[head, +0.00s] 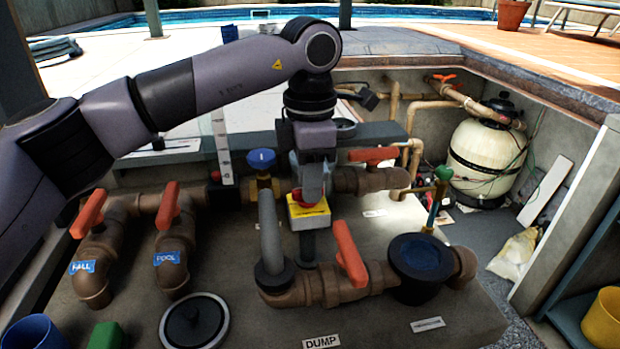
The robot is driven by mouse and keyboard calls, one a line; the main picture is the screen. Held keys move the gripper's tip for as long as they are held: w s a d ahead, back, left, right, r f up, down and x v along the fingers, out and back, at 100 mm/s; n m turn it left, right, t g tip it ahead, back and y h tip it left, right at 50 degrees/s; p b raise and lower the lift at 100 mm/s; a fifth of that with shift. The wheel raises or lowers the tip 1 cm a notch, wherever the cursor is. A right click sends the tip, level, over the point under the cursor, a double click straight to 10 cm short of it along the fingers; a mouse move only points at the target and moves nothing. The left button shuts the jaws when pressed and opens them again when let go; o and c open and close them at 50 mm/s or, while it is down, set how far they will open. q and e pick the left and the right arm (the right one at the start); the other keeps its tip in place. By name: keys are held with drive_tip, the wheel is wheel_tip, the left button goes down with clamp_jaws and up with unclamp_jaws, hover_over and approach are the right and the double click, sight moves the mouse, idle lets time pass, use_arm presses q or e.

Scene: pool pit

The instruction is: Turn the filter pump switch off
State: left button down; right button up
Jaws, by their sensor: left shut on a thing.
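The filter pump switch is a small yellow and grey box (309,217) on a post in the middle of the pit, with a red knob (298,196) at its top. My left gripper (308,197) comes down from above onto it, with its fingers shut on the red knob. The fingers hide most of the knob, so I cannot tell its setting. My right gripper is not in view.
Brown pipes with orange handles stand close around the switch: one handle (350,254) front right, another (373,155) behind. A blue-handled valve (262,160) is just left. A grey upright pipe (270,230) stands left front. A cream filter tank (486,158) is back right.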

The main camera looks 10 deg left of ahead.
use_arm(q)
drive_tip(key=shift+r, duration=0.1)
drive_tip(key=c, duration=1.1)
unclamp_jaws()
drive_tip(key=shift+r, duration=3.55)
